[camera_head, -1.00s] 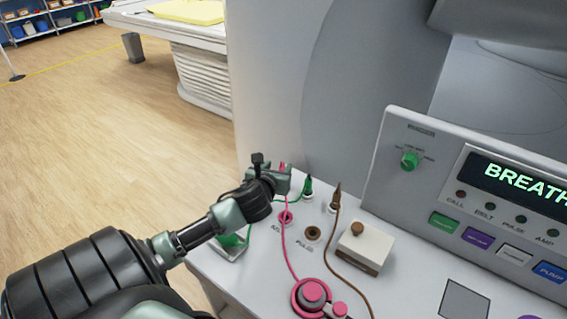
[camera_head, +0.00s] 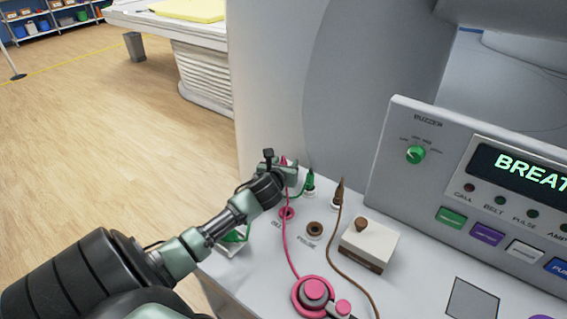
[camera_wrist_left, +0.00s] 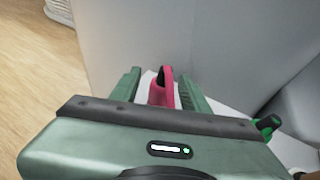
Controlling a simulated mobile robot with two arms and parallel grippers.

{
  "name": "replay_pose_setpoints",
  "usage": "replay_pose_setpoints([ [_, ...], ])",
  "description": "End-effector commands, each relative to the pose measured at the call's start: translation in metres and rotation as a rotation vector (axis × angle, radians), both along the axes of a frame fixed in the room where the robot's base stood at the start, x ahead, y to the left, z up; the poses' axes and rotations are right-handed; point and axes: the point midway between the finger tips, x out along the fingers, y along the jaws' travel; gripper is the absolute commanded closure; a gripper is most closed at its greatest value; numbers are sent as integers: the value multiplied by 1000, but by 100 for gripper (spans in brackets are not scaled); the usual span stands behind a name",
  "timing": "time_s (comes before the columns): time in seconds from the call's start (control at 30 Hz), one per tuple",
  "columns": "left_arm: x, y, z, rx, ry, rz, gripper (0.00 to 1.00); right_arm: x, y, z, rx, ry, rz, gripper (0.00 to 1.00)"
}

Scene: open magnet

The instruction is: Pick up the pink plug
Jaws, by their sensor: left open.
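The pink plug (camera_wrist_left: 163,88) stands between the two fingers of my left gripper (camera_wrist_left: 160,85) in the left wrist view, with a gap visible beside it. In the head view only the top of the pink plug (camera_head: 284,161) shows behind my left gripper (camera_head: 280,170); the rest is hidden. The fingers are open around the plug. A pink cord (camera_head: 286,235) runs from there down to a round pink piece (camera_head: 313,292) on the white panel. My right gripper is not in view.
A green plug (camera_head: 310,182) and a brown plug (camera_head: 339,192) with a cord stand just right of the gripper. A pink socket (camera_head: 287,213), a brown socket (camera_head: 315,230) and a white box (camera_head: 368,246) are nearer. The control console (camera_head: 450,190) rises at right.

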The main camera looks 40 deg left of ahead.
Motion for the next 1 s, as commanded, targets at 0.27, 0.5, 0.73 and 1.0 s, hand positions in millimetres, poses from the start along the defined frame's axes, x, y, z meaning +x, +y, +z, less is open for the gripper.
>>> replay_pose_setpoints([
  [0.27, 6, 3, -3, 0, 0, -1, 54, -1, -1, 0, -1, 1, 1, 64],
  [0.5, 6, 3, -3, 0, 0, -1, 100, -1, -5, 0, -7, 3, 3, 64],
  [0.73, 6, 3, -3, 0, 0, -1, 100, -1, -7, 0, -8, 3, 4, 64],
  [1.0, 7, 4, 8, 3, -3, -2, 100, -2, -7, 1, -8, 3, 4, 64],
])
